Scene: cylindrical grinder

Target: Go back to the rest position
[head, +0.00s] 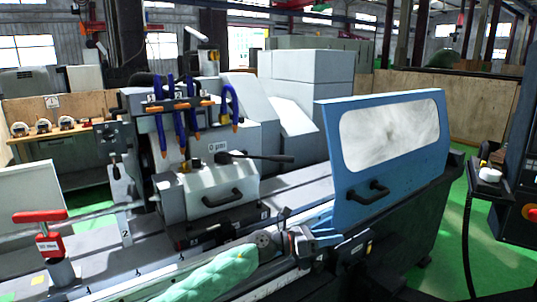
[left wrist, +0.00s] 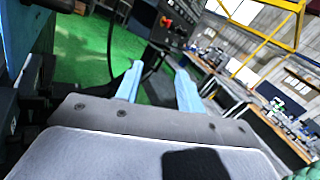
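The cylindrical grinder (head: 240,150) fills the middle of the head view, with its blue sliding door (head: 345,190) on the right. My left arm comes in from the bottom left in a pale green sleeve. My left gripper (head: 318,238) is in front of the grinder, below the door's left end. In the left wrist view my left gripper (left wrist: 159,72) has its two light blue fingers apart, with nothing between them. My right arm and gripper are not in view.
A red-handled clamp (head: 45,235) stands at the left on the machine bed. A control panel (head: 515,175) is at the right edge. Green floor (head: 485,250) shows between it and the grinder. A workbench (head: 60,140) with gauges stands at the back left.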

